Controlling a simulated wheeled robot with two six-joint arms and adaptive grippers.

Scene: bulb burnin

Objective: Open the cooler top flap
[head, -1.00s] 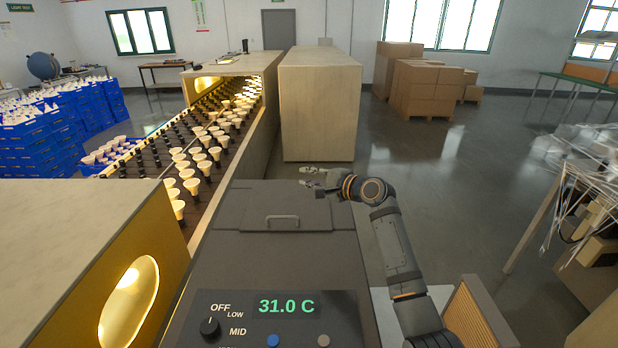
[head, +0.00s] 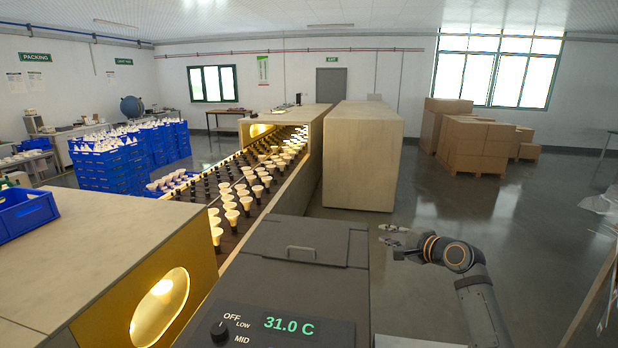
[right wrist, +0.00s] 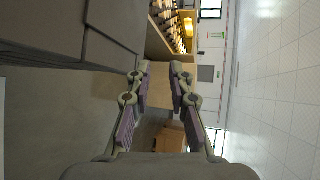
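The cooler (head: 262,288) is a dark grey box with a green 31.0 C display and a knob on its front. Its top flap (head: 335,241) lies flat and closed, with a bar handle (head: 301,253) near its front edge. My right gripper (head: 392,236) is just right of the flap's far right corner in the head view, apart from the handle. In the right wrist view its two fingers (right wrist: 161,72) are apart with nothing between them, and dark cooler panels (right wrist: 95,45) show at the upper left. My left gripper is in no view.
A lit conveyor (head: 250,185) with rows of bulbs runs along the cooler's left. A beige cabinet (head: 362,160) stands behind the cooler. Blue crates (head: 110,170) are at the left and cardboard boxes (head: 475,145) at the back right. The floor right of the cooler is mostly open.

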